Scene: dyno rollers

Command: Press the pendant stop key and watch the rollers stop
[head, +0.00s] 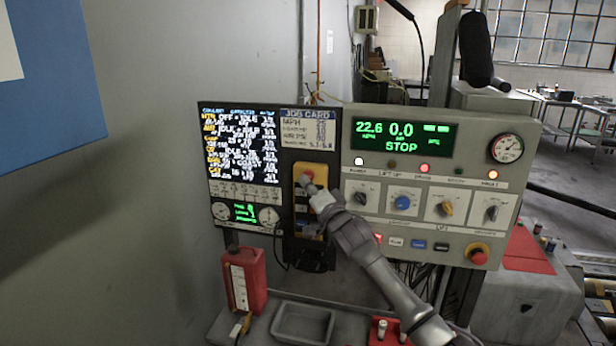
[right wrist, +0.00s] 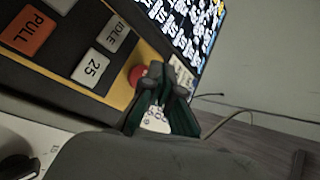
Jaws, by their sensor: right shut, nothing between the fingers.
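The pendant (head: 299,220) hangs upright in front of the panel, with a yellow face around its top. Its red stop key (head: 308,174) is at the top of that face. It also shows in the right wrist view (right wrist: 137,75). My right gripper (head: 307,182) is shut and empty, its fingertips at the red key; they look to be touching it. In the right wrist view the fingertips (right wrist: 166,80) cover part of the key. The green display (head: 403,137) reads 22.6, 0.0 and STOP. The rollers cannot be made out clearly. My left gripper is out of view.
The panel with several knobs (head: 446,205) stands right of the pendant, with a red emergency button (head: 478,253) low on it. A text screen (head: 240,145) is on the left. A red bottle (head: 244,279) and a grey tray (head: 303,324) sit below.

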